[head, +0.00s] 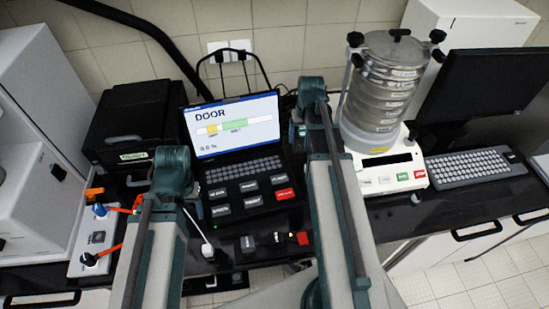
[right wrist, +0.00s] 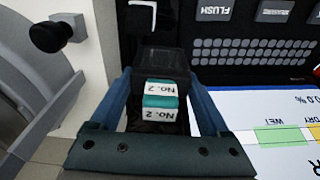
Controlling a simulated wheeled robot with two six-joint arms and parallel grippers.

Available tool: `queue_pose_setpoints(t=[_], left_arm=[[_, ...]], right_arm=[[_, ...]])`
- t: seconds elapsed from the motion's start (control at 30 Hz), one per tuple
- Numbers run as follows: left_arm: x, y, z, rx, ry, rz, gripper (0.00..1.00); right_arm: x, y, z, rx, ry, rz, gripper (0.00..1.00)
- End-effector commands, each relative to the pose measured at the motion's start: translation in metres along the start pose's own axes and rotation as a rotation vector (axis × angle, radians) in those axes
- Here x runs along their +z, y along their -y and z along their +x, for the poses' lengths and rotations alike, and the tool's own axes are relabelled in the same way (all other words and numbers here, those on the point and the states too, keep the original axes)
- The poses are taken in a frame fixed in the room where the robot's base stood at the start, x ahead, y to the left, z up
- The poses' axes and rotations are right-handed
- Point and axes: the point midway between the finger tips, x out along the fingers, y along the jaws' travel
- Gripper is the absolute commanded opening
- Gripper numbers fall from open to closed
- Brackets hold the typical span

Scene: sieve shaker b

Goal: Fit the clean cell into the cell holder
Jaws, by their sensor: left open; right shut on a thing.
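In the right wrist view my right gripper (right wrist: 160,85) is shut on a dark block-shaped cell (right wrist: 160,64). The cell carries teal and white labels reading "No. 2" between the blue fingers. In the head view my right gripper is mostly hidden by its own arm, near the right edge of the screen; a small pale label shows there. I cannot pick out the cell holder with certainty. A white bracket-shaped mark (right wrist: 142,14) shows on the black surface beyond the held cell.
The instrument screen (head: 235,125) reads "DOOR", above a keyboard and large buttons. A sieve stack (head: 383,85) stands close at its right. A black box (head: 130,125) and a switch unit (head: 97,240) stand at the left. Small items, one red-ended (head: 302,238), lie in front.

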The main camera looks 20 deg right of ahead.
Motion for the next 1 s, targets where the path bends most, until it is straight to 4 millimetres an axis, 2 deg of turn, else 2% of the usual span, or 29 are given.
queue_pose_setpoints(t=[0.03, 0.33, 0.67, 1.0], left_arm=[[-0.001, -0.001, 0.010, 0.000, 0.000, 0.001, 0.65], [-0.003, -0.005, 0.054, -0.001, 0.000, 0.007, 0.65], [-0.004, -0.006, 0.061, -0.001, 0.000, 0.006, 0.65], [-0.006, -0.009, 0.097, -0.001, 0.000, 0.004, 0.65]], right_arm=[[0.001, 0.000, 0.010, 0.000, 0.000, 0.000, 0.08], [0.006, 0.000, 0.054, 0.000, 0.000, 0.000, 0.08], [0.007, 0.000, 0.061, 0.000, 0.000, 0.000, 0.08], [0.011, 0.000, 0.097, 0.000, 0.000, 0.000, 0.08]])
